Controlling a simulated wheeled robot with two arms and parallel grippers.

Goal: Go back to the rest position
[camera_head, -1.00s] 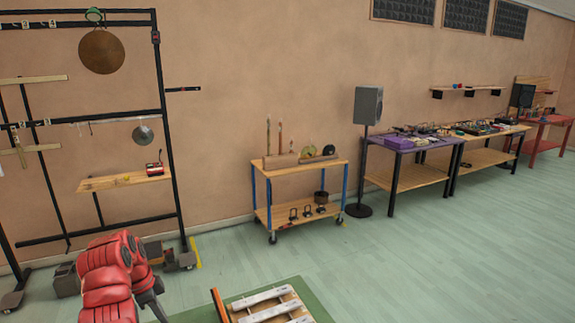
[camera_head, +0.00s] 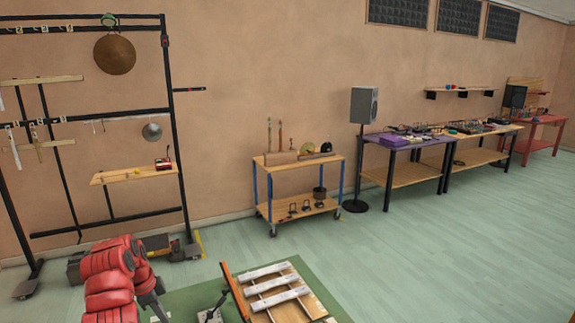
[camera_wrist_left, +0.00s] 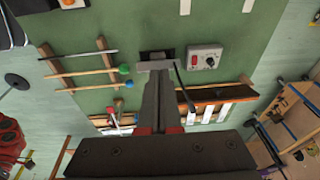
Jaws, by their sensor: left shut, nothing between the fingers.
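My left arm (camera_head: 112,275), red with a dark wrist, comes in at the bottom left of the head view. Its gripper is mostly cut off or hidden there. In the left wrist view my left gripper (camera_wrist_left: 158,82) is shut and empty, its dark fingers together above the green surface (camera_wrist_left: 140,20). My right gripper is in neither view.
White bars on a wooden frame (camera_head: 256,292) lie on the green surface. The left wrist view shows a control box (camera_wrist_left: 204,58) and a wooden rack with mallets (camera_wrist_left: 88,72). Beyond are a black rack (camera_head: 178,140), a cart (camera_head: 292,164) and tables. The floor at right is clear.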

